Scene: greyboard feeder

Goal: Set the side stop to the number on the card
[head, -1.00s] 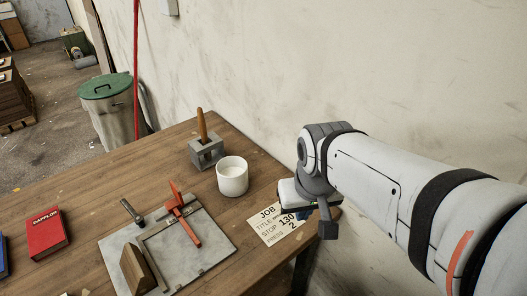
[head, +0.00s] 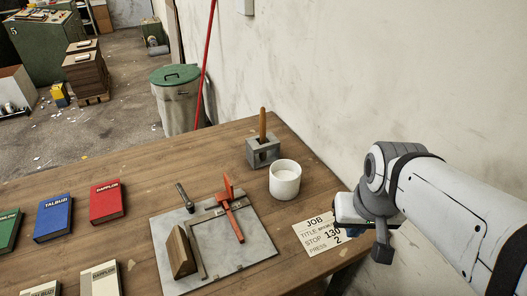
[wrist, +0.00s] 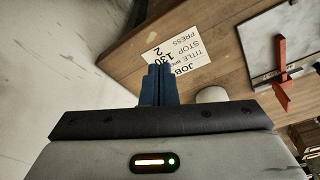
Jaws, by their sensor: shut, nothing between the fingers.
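The job card (head: 320,235) lies near the table's right edge and reads JOB, TITLE, STOP 130, PRESS 2; it also shows upside down in the wrist view (wrist: 190,48). The grey feeder board (head: 262,252) lies left of the card. A red-orange stop (head: 232,213) sits across its rail, with an upright fin. A wooden block (head: 180,253) stands at the board's left part, and a dark-handled lever (head: 185,197) at its back left. The scale setting is too small to read. My gripper (wrist: 160,70) is shut and empty, its blue fingers together near the card.
A white cup (head: 285,187) and a grey block holding a wooden-handled tool (head: 263,152) stand behind the board. Red (head: 107,202), blue (head: 53,218) and other books lie at left. The wall is close on the right.

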